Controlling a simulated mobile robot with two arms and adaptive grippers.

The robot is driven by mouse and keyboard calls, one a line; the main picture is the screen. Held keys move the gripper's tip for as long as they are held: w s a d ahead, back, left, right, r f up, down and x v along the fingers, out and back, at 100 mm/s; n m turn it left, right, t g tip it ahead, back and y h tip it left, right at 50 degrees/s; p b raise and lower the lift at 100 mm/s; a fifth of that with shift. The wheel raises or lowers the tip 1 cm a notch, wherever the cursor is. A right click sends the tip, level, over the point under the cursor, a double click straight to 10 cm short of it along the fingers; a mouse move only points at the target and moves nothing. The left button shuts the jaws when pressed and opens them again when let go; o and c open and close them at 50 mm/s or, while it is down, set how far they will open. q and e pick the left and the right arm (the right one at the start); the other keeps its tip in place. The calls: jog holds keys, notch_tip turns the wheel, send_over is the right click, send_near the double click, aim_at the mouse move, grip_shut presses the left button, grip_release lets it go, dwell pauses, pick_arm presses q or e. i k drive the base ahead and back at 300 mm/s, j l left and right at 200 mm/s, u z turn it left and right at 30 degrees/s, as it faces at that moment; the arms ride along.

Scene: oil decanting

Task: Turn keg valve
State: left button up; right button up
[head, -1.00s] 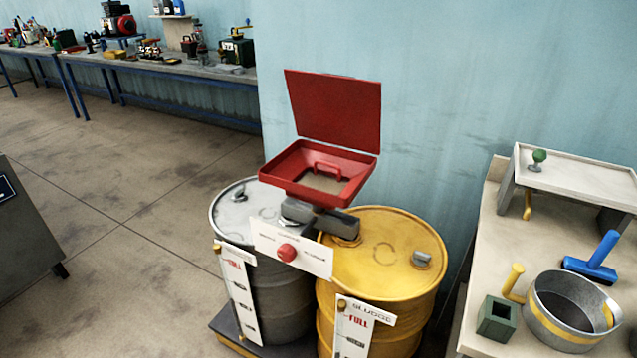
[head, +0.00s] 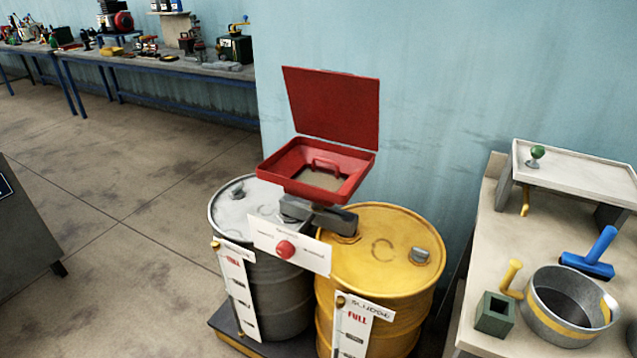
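A round red valve knob (head: 285,249) sits at the middle of a white label plate (head: 308,252), in front of a grey pipe fitting (head: 318,214) that spans two kegs. The grey keg (head: 278,290) stands on the left and the yellow keg (head: 385,275) on the right. A red funnel box (head: 282,169) with its lid (head: 332,108) raised sits above the fitting. The plate's small lettering is too blurred to read. Neither of my grippers shows in the head view.
White gauge strips (head: 238,290) hang on the keg fronts. At right, a bench (head: 478,262) holds a metal pot (head: 566,309), a green square block (head: 495,314), a blue-handled tool (head: 597,252) and a raised tray (head: 590,175).

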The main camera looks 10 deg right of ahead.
aim_at(285, 249)
jog(key=z, duration=0.2)
jog(key=i+j+z, duration=0.15)
jog(key=j+z, duration=0.15)
jog(key=i+j+z, duration=0.1)
jog(key=j+z, duration=0.5)
jog(key=j, duration=0.15)
